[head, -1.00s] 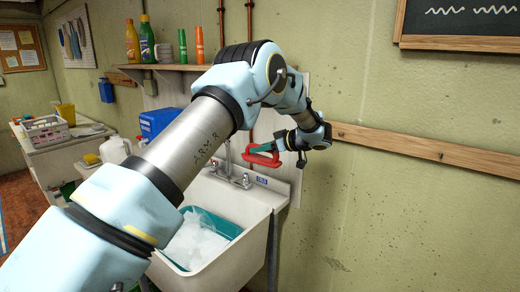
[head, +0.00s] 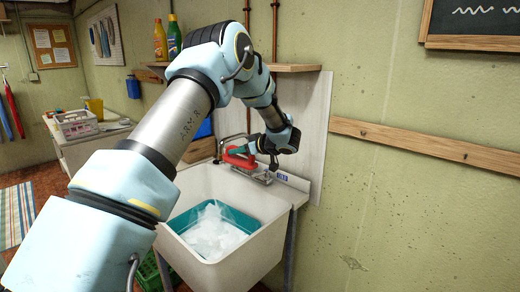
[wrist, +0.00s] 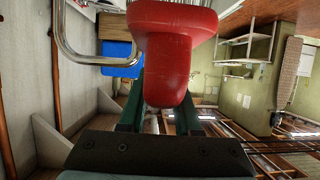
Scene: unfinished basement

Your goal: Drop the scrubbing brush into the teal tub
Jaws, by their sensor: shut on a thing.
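The scrubbing brush (head: 236,160) is red and is held in my gripper (head: 247,150), in front of the faucet and above the back edge of the sink. In the wrist view the brush (wrist: 168,62) fills the upper middle, with the dark green fingers on both sides of its handle. The teal tub (head: 176,226) sits inside the white sink, lower and nearer than the brush. White suds fill much of the tub. My arm hides part of the left side of the sink.
The white sink (head: 268,243) stands against the wall, with a metal faucet (head: 262,178) at its back. A shelf (head: 297,68) with bottles hangs above. A counter with a crate (head: 75,124) is at the left. A green basket (head: 150,272) is beneath the sink.

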